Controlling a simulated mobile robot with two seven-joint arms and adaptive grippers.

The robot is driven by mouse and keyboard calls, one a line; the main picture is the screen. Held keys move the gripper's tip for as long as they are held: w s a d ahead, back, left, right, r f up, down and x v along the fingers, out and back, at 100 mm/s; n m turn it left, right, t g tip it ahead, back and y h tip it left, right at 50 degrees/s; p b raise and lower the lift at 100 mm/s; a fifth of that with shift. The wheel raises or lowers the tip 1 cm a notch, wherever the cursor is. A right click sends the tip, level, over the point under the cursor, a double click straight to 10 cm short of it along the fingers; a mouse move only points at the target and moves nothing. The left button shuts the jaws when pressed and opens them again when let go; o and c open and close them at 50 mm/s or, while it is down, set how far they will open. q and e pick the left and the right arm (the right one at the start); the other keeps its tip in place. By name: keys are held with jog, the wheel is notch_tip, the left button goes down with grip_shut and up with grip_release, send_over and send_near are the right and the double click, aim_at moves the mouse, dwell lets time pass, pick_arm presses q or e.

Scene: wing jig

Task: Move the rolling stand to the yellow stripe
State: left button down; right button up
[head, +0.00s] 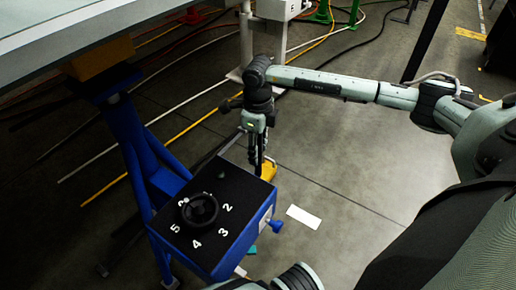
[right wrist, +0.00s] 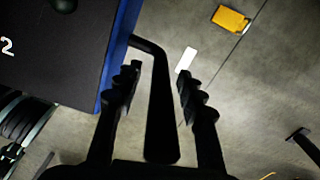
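The rolling stand is blue, with a black top box (head: 222,238) carrying a round knob and white numbers, at the lower left of the head view. The box's corner also shows in the right wrist view (right wrist: 60,70). A bent black handle (right wrist: 163,110) comes off its side. My right gripper (right wrist: 158,92) is open, with a finger on each side of the handle; I cannot tell whether either touches it. It also shows in the head view (head: 258,160), pointing down beside the box. A long yellow stripe (head: 170,142) runs diagonally over the floor behind the stand. My left gripper is not in view.
A light-topped table (head: 70,32) on a blue leg (head: 130,130) fills the upper left. A white post (head: 246,40) stands behind my gripper. A white patch (head: 303,217) and a yellow piece (head: 268,171) lie on the floor. Open grey floor spreads right of the stand.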

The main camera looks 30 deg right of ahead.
jog(key=shift+r, duration=0.1)
notch_tip(320, 180, up, 12)
jog(key=shift+f, duration=0.1)
dwell(0.4)
dwell(0.5)
